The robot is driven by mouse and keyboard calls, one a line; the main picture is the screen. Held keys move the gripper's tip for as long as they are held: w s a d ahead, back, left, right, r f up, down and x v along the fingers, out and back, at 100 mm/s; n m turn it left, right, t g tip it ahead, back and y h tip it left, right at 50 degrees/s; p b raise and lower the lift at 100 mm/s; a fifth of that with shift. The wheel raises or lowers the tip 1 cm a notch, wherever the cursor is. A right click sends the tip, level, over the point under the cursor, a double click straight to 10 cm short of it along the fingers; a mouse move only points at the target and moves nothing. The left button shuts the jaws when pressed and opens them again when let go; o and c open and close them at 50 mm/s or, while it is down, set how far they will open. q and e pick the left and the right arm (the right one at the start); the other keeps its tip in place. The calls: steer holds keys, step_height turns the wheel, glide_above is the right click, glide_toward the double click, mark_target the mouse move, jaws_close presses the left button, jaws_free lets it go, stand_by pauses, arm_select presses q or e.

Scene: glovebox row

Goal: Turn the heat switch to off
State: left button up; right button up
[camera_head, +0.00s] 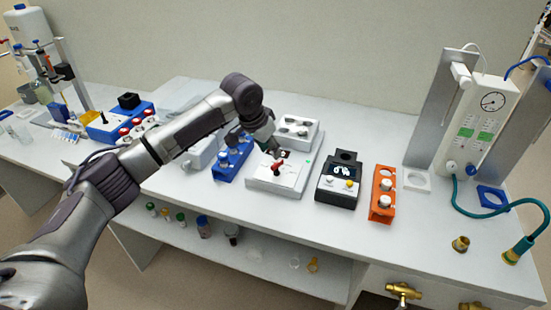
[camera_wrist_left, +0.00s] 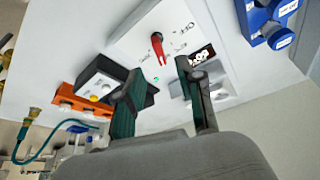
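The heat switch is a small red lever (camera_head: 277,168) on the white top of a flat grey-white device (camera_head: 262,184). In the left wrist view the red lever (camera_wrist_left: 157,48) stands on the white panel (camera_wrist_left: 142,32), beyond and roughly between my fingertips. A small dark display (camera_wrist_left: 203,54) lies beside it; I cannot read it. My left gripper (camera_head: 272,152) hangs over the back of the device, close to the lever. In the left wrist view the left gripper (camera_wrist_left: 157,69) is open, with nothing between its fingers. I cannot tell whether a finger touches the lever. My right gripper is not in view.
A blue rack (camera_head: 232,160) stands left of the device. The front strip of the bench (camera_head: 215,196) is clear.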

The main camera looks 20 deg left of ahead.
mark_target(277, 163)
arm_select(q)
steer(key=x, duration=0.6)
steer(key=shift+w+d+f+p, duration=0.1)
steer(key=shift+w+f+p, duration=0.05)
steer(key=shift+f+p, duration=0.2)
jaws_close()
